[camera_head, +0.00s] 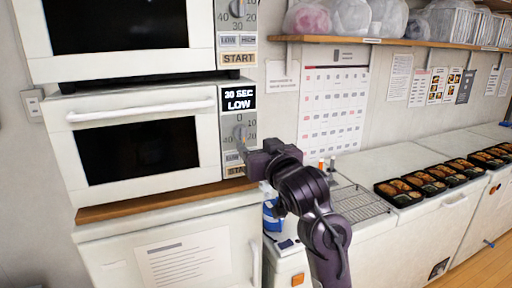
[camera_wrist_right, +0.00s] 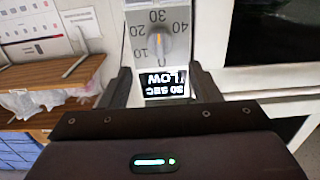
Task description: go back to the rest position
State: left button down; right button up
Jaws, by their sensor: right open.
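My right gripper (camera_head: 250,157) is raised in front of the lower microwave's control panel, near its START button (camera_head: 236,170). In the right wrist view the gripper (camera_wrist_right: 160,76) has its two fingers apart with nothing between them. The lower microwave (camera_head: 150,147) has its door shut, and its display (camera_head: 239,98) reads 30 SEC LOW. The dial (camera_wrist_right: 158,42) and the display show upside down in the wrist view, beyond the fingers. Whether a fingertip touches the panel cannot be told. My left gripper is in neither view.
An upper microwave (camera_head: 128,35) stands above the lower one. A white counter (camera_head: 405,160) at right carries several black bento trays (camera_head: 398,192) and a wire rack (camera_head: 357,204). A wooden shelf (camera_head: 400,43) with bags and baskets hangs above the counter.

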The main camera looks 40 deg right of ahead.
dwell(0.3)
jog(key=s+a+f+n+g+y, duration=0.1)
jog(key=s+a+f+g, duration=0.15)
jog(key=f, duration=0.45)
jog(key=s+a+f+n+g+y, duration=0.1)
jog(key=a+f+g, duration=0.15)
jog(key=f, duration=0.45)
jog(key=s+a+f+n+g+y, duration=0.1)
jog(key=a+f, duration=0.2)
jog(key=f, duration=0.4)
jog(key=s+a+f+n+g+y, duration=0.1)
jog(key=s+a+f+g, duration=0.35)
jog(key=s+f, duration=0.45)
jog(key=s+a+f+n+g+y, duration=0.1)
jog(key=s+a+f+g, duration=0.35)
jog(key=s+f, duration=0.4)
notch_tip(320, 180, down, 28)
jog(key=s+b, duration=0.1)
jog(key=b, duration=0.1)
jog(key=s+d+f, duration=0.1)
jog(key=s+f, duration=0.9)
jog(key=f, duration=0.1)
jog(key=s+d+f+g+b, duration=0.1)
jog(key=s+d+f, duration=0.1)
jog(key=s+f, duration=0.8)
jog(key=shift+s+d+f+h, duration=0.25)
jog(key=shift+d+f+h, duration=0.05)
jog(key=shift+f, duration=0.1)
